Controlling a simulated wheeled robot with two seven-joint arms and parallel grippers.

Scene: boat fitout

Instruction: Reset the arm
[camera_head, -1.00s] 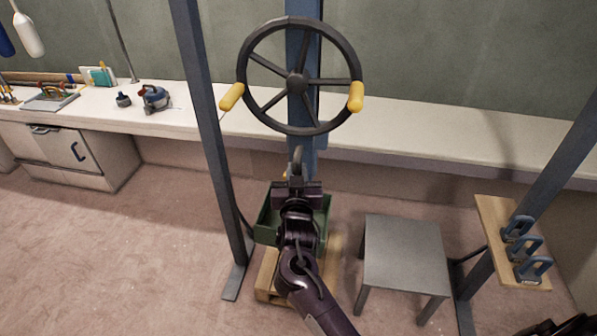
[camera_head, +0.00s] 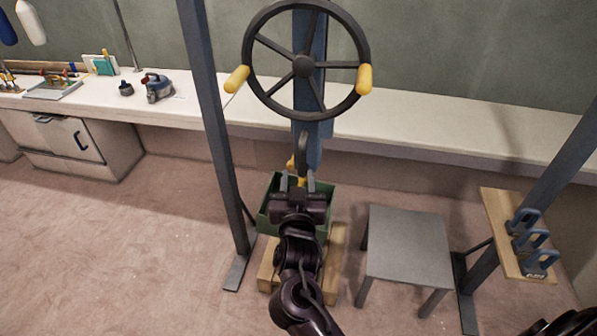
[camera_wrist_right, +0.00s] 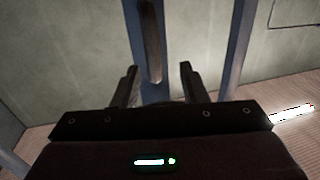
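My right gripper (camera_head: 298,183) is in the middle of the head view, in front of the blue post and above the green bin. Its two fingers also show in the right wrist view (camera_wrist_right: 158,85), spread apart with nothing gripped between them. A dark upright handle-like part (camera_head: 303,153) is just beyond the fingertips, below the wheel. It shows as a dark bar in the wrist view (camera_wrist_right: 152,45), apart from the fingers. Yellow bits show beside and below it; the gripper hides its lower end. My left gripper is not in view.
A dark handwheel (camera_head: 305,66) with yellow grips is above. A green bin (camera_head: 322,205) on a wooden pallet (camera_head: 335,262) is below. A grey table (camera_head: 408,247) stands right, near a board (camera_head: 497,220) with blue clamps. A blue-grey upright (camera_head: 213,130) is left. Floor at left is clear.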

